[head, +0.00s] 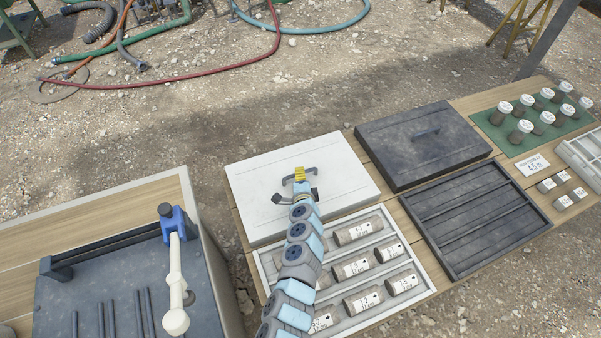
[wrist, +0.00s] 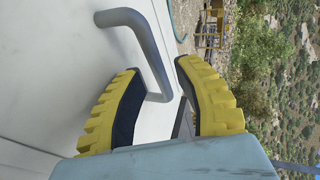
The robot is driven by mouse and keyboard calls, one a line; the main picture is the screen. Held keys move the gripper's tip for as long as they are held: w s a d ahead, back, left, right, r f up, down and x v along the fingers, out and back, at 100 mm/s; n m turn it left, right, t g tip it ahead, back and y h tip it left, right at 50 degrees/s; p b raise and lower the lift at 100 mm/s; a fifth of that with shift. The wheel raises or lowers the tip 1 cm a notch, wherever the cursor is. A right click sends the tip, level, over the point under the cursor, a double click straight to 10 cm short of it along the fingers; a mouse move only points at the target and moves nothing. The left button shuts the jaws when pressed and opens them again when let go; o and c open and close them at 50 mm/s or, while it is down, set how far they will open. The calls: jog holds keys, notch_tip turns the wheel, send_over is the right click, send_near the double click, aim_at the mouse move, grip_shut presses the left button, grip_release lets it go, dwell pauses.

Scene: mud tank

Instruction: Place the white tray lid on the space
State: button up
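The lid has a grey bar handle (wrist: 150,50). My gripper (head: 300,174) is over the middle of the lid, at the handle. In the wrist view my gripper (wrist: 160,70) has its two yellow fingers spread apart, with part of the handle between them. I cannot tell whether a finger touches the handle.
A dark lid (head: 400,150) with a handle and an empty dark tray (head: 478,215) lie to the right. White-capped jars stand on a green mat (head: 497,133) at the far right. A dark bench (head: 110,290) with a blue clamp stands to the left. Hoses lie on the gravel behind.

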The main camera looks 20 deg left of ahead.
jog(key=shift+p+v, duration=0.8)
jog(key=shift+v, duration=4.1)
jog(key=shift+d, duration=0.15)
